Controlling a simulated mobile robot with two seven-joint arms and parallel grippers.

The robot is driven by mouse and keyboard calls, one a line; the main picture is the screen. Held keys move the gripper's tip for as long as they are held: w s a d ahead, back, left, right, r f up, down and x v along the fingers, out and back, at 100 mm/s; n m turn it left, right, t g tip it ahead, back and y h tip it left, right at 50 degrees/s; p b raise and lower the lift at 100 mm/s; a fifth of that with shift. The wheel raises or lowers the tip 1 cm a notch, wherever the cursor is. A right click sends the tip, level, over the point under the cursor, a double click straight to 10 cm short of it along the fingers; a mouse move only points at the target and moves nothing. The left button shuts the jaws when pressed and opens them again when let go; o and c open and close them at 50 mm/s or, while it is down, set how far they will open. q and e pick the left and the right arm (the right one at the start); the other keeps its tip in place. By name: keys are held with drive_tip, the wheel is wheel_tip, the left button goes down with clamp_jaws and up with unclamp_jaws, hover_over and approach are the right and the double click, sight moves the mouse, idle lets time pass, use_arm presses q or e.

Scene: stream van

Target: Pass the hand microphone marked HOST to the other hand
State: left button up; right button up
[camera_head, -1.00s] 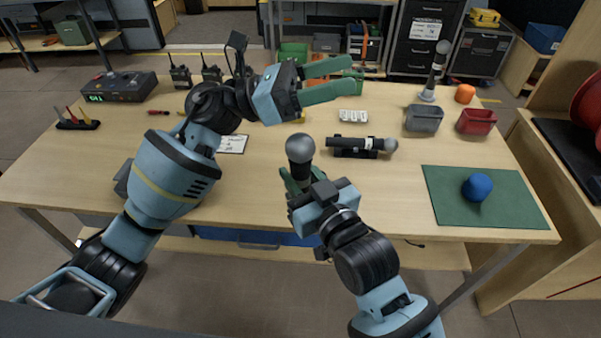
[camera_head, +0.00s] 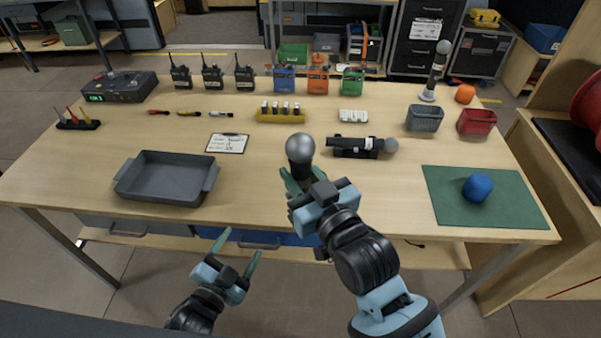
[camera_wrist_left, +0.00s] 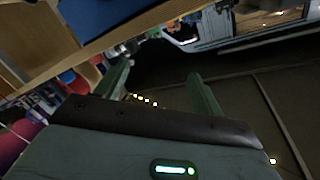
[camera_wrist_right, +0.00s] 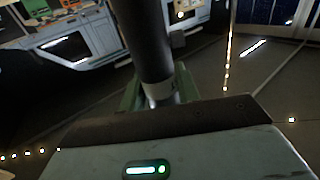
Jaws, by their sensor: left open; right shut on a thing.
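A hand microphone (camera_head: 300,148) with a grey ball head and dark body stands head up in my right gripper (camera_head: 303,180). The right gripper is shut on its body, above the front part of the table. In the right wrist view the dark handle (camera_wrist_right: 146,40) with a pale band rises between the fingers. I can read no HOST mark on it. My left gripper (camera_head: 240,247) is open and empty, low in front of the table's front edge, left of the right gripper. Its spread fingers show in the left wrist view (camera_wrist_left: 160,85).
Another microphone (camera_head: 349,143) lies in a dark cradle; one stands upright on a stand (camera_head: 428,95) at the back right. A grey tray (camera_head: 165,198) is at front left. A green mat (camera_head: 450,208) with a blue ball is at right. Radios line the back.

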use_arm(q)
drive_tip(key=s+a+f+n+g+y, duration=0.1)
drive_tip(key=s+a+f+n+g, duration=0.1)
drive_tip(key=s+f, duration=0.5)
drive_tip(key=s+a+f+n+g+y, duration=0.1)
drive_tip(key=s+f+n+g, duration=0.4)
drive_tip(key=s, duration=0.9)
wheel_tip(320, 180, down, 2)
drive_tip(key=shift+s+a+f+n+y, duration=0.15)
drive_tip(key=shift+s+a+n+y, duration=0.2)
drive_tip(key=shift+n, duration=0.35)
